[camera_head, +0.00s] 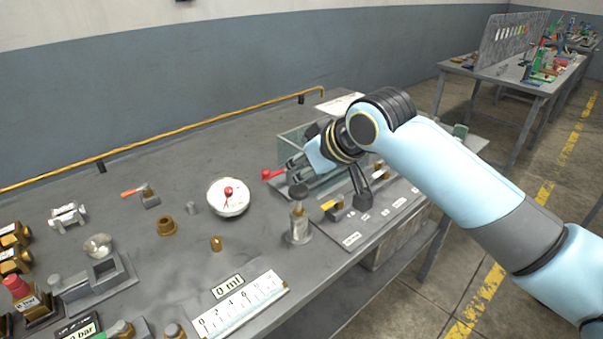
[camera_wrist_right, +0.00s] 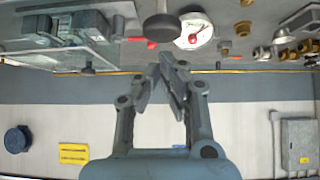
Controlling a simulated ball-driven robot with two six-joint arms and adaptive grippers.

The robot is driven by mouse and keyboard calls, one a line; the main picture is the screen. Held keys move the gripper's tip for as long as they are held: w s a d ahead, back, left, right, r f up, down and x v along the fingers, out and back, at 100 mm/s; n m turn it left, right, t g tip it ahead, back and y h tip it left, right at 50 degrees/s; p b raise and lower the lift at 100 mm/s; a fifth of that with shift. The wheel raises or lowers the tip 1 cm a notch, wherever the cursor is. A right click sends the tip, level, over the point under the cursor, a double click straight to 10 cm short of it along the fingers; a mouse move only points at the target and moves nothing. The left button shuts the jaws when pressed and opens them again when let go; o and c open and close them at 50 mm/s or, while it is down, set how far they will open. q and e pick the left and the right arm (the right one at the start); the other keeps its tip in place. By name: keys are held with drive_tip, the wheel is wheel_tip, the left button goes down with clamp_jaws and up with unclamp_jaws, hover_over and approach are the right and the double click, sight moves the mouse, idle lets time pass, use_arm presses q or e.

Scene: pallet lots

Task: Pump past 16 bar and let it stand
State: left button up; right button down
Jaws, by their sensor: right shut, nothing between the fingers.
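A round white dial (camera_head: 228,197) with a red needle and red knob lies on the bench, and it also shows in the right wrist view (camera_wrist_right: 195,31). A small display reading 0 bar (camera_head: 80,329) is at the bottom left, partly cut off. A red-tipped handle (camera_head: 270,174) sits beside a glass-walled tank (camera_head: 291,147); its red tip shows in the right wrist view (camera_wrist_right: 152,45). My right gripper (camera_head: 293,163) is shut and empty, above the bench by the tank; its fingers (camera_wrist_right: 170,68) meet in the right wrist view. My left gripper is not in view.
A dark-topped metal post (camera_head: 299,222) stands close in front of my right gripper. A white ruler (camera_head: 240,305) and a 0 ml label (camera_head: 228,287) lie at the front edge. Brass fittings (camera_head: 166,226) and clamps are on the left. A yellow pipe (camera_head: 170,135) runs along the back.

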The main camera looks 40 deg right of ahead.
sight(302, 191)
drive_tip(key=shift+f, duration=0.75)
drive_tip(key=shift+s+f+b, duration=0.1)
drive_tip(key=shift+f+b, duration=0.3)
drive_tip(key=shift+f, duration=1.45)
